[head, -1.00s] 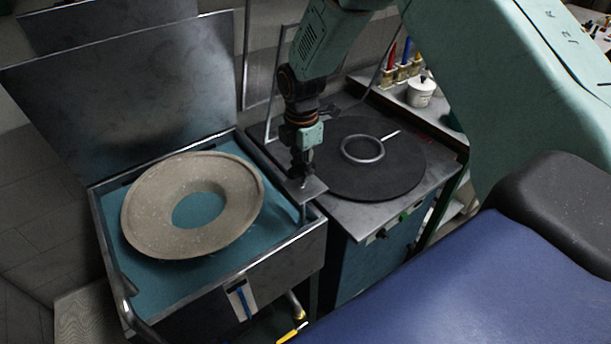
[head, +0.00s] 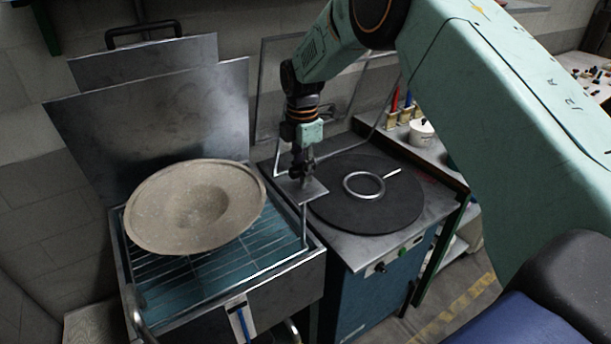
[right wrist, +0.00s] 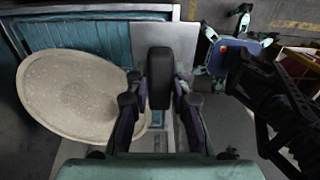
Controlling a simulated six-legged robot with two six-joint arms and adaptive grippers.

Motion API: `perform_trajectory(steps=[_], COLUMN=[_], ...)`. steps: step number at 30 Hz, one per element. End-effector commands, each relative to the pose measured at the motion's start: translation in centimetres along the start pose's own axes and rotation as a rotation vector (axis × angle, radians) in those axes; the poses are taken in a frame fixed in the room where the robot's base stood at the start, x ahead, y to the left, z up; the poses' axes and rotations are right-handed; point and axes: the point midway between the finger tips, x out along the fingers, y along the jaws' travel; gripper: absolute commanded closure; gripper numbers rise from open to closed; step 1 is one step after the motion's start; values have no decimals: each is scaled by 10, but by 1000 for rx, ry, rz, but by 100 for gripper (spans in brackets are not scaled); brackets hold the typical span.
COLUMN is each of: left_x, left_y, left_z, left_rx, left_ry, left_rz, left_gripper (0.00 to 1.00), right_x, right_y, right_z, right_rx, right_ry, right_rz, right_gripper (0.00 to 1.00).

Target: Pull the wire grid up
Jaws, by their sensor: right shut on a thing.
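The wire grid (head: 226,268) shows as thin metal wires over the blue water inside the open metal tank (head: 318,262). A grey-beige felt hat (head: 165,212), brim up and tilted with a hollow crown, rests on it. An upright rod with a flat plate (head: 316,191) on top rises at the tank's right side. My right gripper (head: 303,175) is shut on this plated handle. In the right wrist view my gripper (right wrist: 160,85) is over the plate (right wrist: 142,38), and the hat (right wrist: 75,92) lies to the left. My left gripper is not in view in the head view.
The tank's lid (head: 150,115) stands open behind. To the right, a round black plate (head: 370,215) carries a metal ring (head: 352,192) with a handle. A white pot (head: 421,132) and tools stand on a shelf at the back.

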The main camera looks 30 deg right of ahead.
Motion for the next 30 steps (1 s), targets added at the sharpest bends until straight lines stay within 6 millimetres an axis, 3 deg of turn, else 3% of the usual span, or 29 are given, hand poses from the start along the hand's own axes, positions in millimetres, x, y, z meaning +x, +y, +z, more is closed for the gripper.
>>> perform_trajectory(steps=[9, 25, 26, 30], left_x=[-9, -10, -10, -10], left_y=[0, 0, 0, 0], left_z=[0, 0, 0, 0], left_rx=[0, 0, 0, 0], left_ry=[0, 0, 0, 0], left_rz=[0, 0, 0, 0], left_gripper=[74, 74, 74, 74], right_x=[-14, -20, -20, -19], right_y=[2, 4, 4, 3], right_z=[0, 0, 0, 0], right_rx=[-1, 0, 0, 0], right_ry=[2, 0, 0, 0], right_rz=[-10, 2, 2, 2], right_gripper=[100, 100, 76, 64])
